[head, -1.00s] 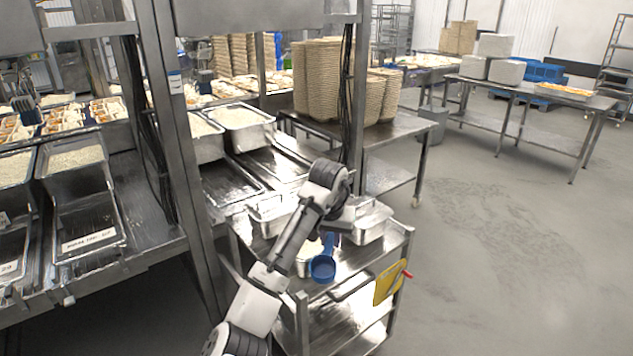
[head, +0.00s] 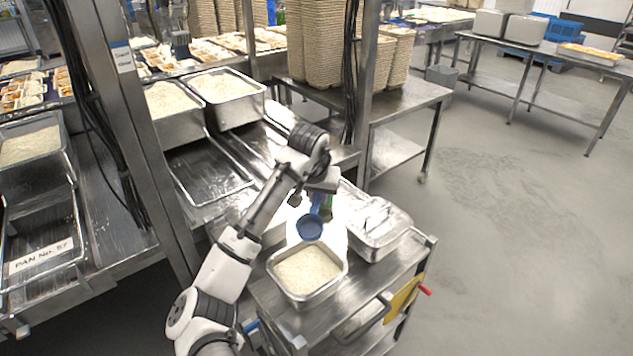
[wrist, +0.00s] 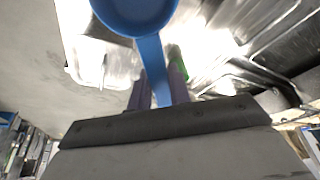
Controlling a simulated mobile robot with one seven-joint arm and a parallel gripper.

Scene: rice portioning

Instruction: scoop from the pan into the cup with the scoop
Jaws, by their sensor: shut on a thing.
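My gripper (head: 322,200) is shut on the handle of a blue scoop (head: 310,228), above the steel cart. In the head view the scoop's bowl shows just beyond the far rim of a steel pan (head: 342,278) of white rice at the front of the cart. Its inside looks plain blue, with no rice visible. In the wrist view the scoop (wrist: 135,14) reaches away from my gripper (wrist: 159,82), its bowl cut off by the top edge. I cannot make out a cup in either view.
A covered-looking steel pan (head: 375,235) stands at the cart's right. A yellow item with a red end (head: 405,297) hangs on the cart's right side. Rice pans (head: 225,90) stand on the rack behind, beside a steel post (head: 130,110). Floor to the right is clear.

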